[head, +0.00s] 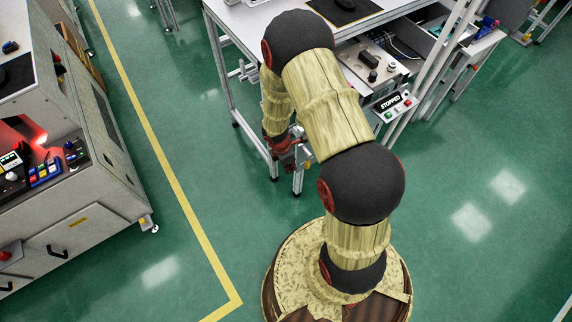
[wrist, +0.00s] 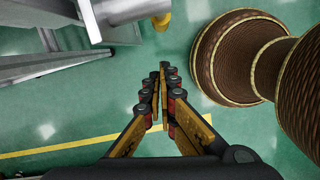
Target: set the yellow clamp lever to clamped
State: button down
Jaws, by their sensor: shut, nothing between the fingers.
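A small yellow part (wrist: 162,20), which looks like the end of the clamp lever, shows at the top edge of the wrist view beside a grey metal piece (wrist: 130,10). Most of the lever is cut off there, so I cannot tell its setting. In the head view a small yellow spot (head: 308,164) shows by the table leg, just right of the end of my arm. My gripper (wrist: 160,72) is shut and empty, its fingertips together over the floor. The yellow part lies beyond the fingertips in the wrist view, apart from them.
A white-topped workbench (head: 262,22) with metal legs stands behind my arm. A control box reading STOPPED (head: 393,103) sits at its right. A grey machine (head: 85,215) stands at the left. Green floor with a yellow line (head: 170,175) is clear between them.

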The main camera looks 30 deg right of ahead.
aim_at(300, 163)
jog(key=shift+s+d+r, duration=0.1)
jog(key=shift+s+d, duration=0.1)
jog(key=shift+d, duration=1.4)
jog(key=shift+d+f, duration=0.2)
jog(key=shift+d, duration=0.35)
jog(key=w+a+r+p, duration=0.1)
jog(key=a+r+p, duration=0.3)
jog(key=r, duration=0.5)
jog(key=shift+a+r, duration=0.35)
jog(key=shift+a, duration=0.9)
